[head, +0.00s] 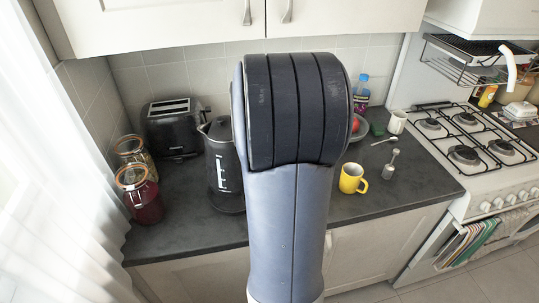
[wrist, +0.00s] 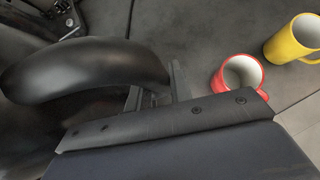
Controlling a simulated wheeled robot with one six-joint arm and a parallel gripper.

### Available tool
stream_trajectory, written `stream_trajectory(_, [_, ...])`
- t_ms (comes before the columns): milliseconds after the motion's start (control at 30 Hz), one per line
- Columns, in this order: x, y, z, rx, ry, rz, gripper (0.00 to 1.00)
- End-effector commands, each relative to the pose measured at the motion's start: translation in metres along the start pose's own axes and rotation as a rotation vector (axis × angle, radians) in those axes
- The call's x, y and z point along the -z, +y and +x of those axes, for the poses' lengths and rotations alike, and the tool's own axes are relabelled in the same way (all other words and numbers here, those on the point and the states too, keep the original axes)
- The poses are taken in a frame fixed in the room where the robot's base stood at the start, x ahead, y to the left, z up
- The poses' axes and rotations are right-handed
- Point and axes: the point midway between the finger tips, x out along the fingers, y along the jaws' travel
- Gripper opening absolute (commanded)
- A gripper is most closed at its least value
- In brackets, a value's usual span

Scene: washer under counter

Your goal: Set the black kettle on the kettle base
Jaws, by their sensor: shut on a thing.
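The black kettle (head: 222,165) is upright at the left of my arm in the head view, its right side and handle hidden behind the arm. In the wrist view its thick curved black handle (wrist: 85,70) fills the left side. My gripper (wrist: 156,92) is shut on the kettle at the right end of this handle; my arm hides the gripper in the head view. I cannot tell whether the kettle's bottom touches the counter. I cannot make out the kettle base in either view.
A black toaster (head: 172,128) stands left of the kettle, with glass jars (head: 139,194) farther left. A yellow mug (head: 351,179) stands right of my arm. A red mug (wrist: 238,78) is close to my gripper. Upper cabinets (head: 190,25) hang above. Bare counter (head: 185,215) shows in front of the toaster.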

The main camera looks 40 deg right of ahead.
Motion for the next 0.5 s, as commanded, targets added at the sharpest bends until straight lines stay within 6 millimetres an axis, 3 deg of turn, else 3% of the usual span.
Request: stream_trajectory(500, [0.029, 0.003, 0.031, -0.002, -0.006, 0.003, 0.0])
